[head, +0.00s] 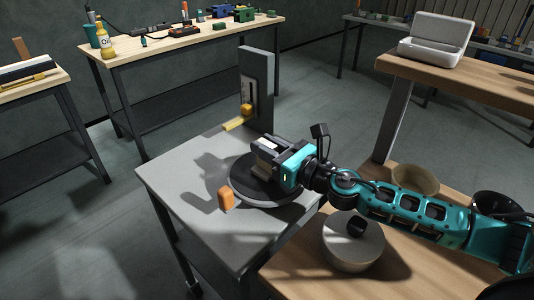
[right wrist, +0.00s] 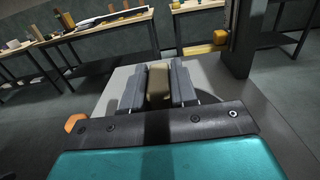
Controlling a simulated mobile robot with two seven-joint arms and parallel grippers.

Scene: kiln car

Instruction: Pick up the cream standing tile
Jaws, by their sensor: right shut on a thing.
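The cream standing tile (right wrist: 159,84) shows in the right wrist view as a tan upright block between the two grey fingers. My right gripper (right wrist: 158,88) is shut on it, with a finger against each side. In the head view my right gripper (head: 264,154) is over the dark round plate (head: 236,182) on the grey car top. There the fingers hide most of the tile, and I cannot tell whether its foot touches the plate. My left gripper is not in view.
An orange block (head: 226,198) stands at the left of the round plate. A tall grey post (head: 257,80) with a yellow part (head: 246,111) rises at the car's back corner. A wooden table (head: 290,268) with a round pale container (head: 352,249) and bowls (head: 415,179) lies under my right arm.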

